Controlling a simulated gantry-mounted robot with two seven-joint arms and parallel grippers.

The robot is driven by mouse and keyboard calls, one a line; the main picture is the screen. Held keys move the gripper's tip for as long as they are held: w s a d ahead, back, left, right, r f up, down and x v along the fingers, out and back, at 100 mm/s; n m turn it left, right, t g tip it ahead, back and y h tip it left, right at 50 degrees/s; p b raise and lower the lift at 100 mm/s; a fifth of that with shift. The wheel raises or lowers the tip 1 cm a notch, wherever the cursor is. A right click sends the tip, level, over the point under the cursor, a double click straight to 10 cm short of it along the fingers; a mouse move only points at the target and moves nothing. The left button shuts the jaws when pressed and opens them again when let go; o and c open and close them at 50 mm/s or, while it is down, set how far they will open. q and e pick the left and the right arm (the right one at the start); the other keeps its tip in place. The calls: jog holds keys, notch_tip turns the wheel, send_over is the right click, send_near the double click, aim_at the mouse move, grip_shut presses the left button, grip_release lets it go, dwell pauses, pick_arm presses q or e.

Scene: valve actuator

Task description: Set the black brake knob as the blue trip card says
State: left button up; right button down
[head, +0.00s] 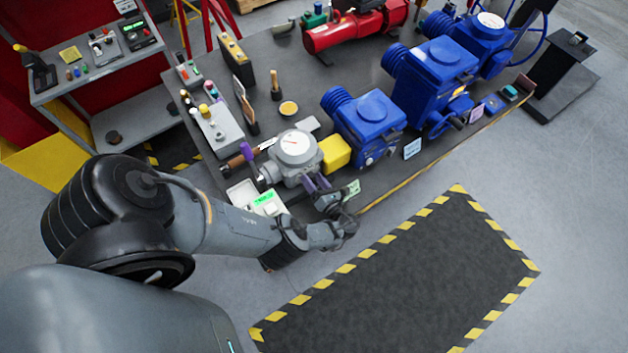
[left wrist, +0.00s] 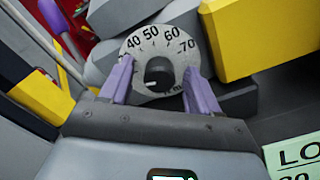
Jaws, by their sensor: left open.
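A pale line on the knob points down and slightly left. My left gripper (left wrist: 159,84) is open, its purple fingers on either side of the knob with gaps. In the head view my left gripper (head: 316,184) is at the front of the grey actuator (head: 297,155); the knob cannot be made out there. A light blue card (head: 412,149) stands by a blue actuator; its text is too small to read.
A green card (head: 352,188) stands right of my left gripper; its partial text shows in the left wrist view. A yellow block (head: 335,153) adjoins the grey actuator. Blue actuators (head: 365,126) line the bench to the right. The striped floor mat (head: 410,265) is clear.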

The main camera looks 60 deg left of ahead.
pick_arm(q)
jog(key=c, duration=1)
jog(key=shift+c, duration=0.2)
jog(key=shift+r, duration=0.1)
